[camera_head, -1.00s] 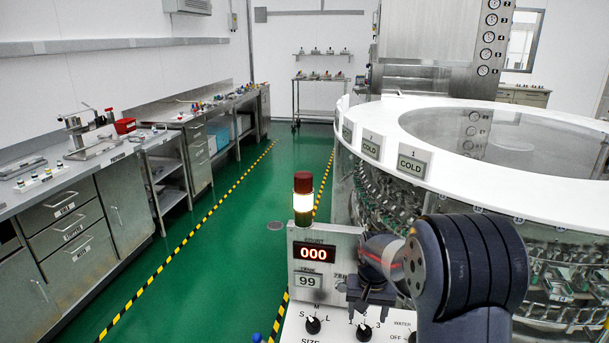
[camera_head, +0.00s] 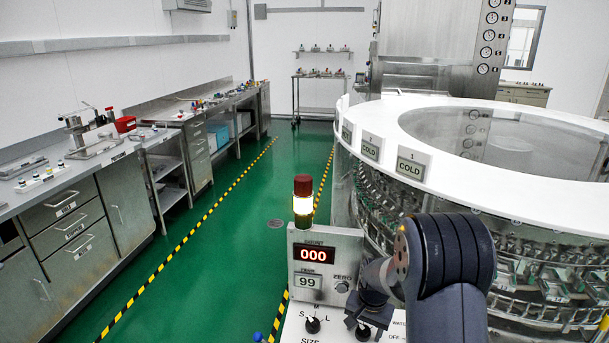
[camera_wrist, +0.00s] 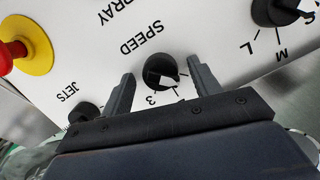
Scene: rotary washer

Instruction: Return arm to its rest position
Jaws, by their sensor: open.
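My arm is folded in front of the washer's control panel (camera_head: 325,262) at the lower right of the head view. My gripper (camera_head: 368,328) points down over the panel's lower face. In the wrist view my gripper (camera_wrist: 160,92) is open, with one finger on each side of the black SPEED knob (camera_wrist: 160,72). I cannot tell whether the fingers touch the panel. Nothing is held. The size knob (camera_wrist: 278,12) and the JETS knob (camera_wrist: 82,114) lie to either side.
The round white-rimmed washer (camera_head: 440,192) stands close on the right, behind my arm. A red button on a yellow base (camera_wrist: 22,46) is at the wrist view's left. A signal lamp (camera_head: 303,198) stands on the panel. The green floor (camera_head: 240,215) is clear; a steel counter (camera_head: 95,160) lines the left.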

